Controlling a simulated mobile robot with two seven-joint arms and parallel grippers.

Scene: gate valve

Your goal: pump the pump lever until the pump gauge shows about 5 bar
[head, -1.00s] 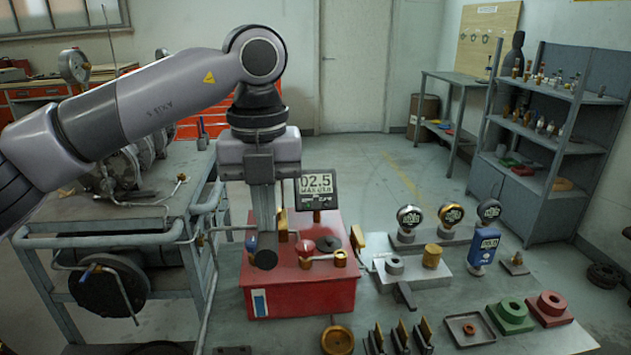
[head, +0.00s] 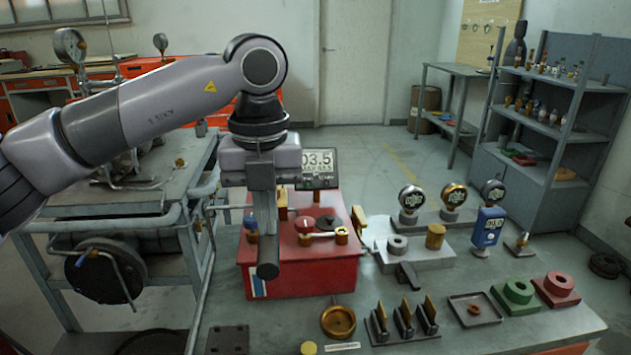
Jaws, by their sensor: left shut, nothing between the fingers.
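The red pump box (head: 325,278) stands on the bench in the middle. Its pump gauge (head: 319,165) is a dark display behind the box and reads about 03.5; the small line below is hard to read. My left gripper (head: 266,232) is shut, pointing down in front of the box's left part, with nothing between its fingers. The rest of the lever is hidden behind the gripper. My right gripper is not in view.
A grey block (head: 430,257) and several round gauges, one of them a dial (head: 411,198), stand right of the box. A brass bowl (head: 338,321), upright plates (head: 404,318) and a tray (head: 474,310) lie in front. A pipe cart (head: 110,220) stands at left.

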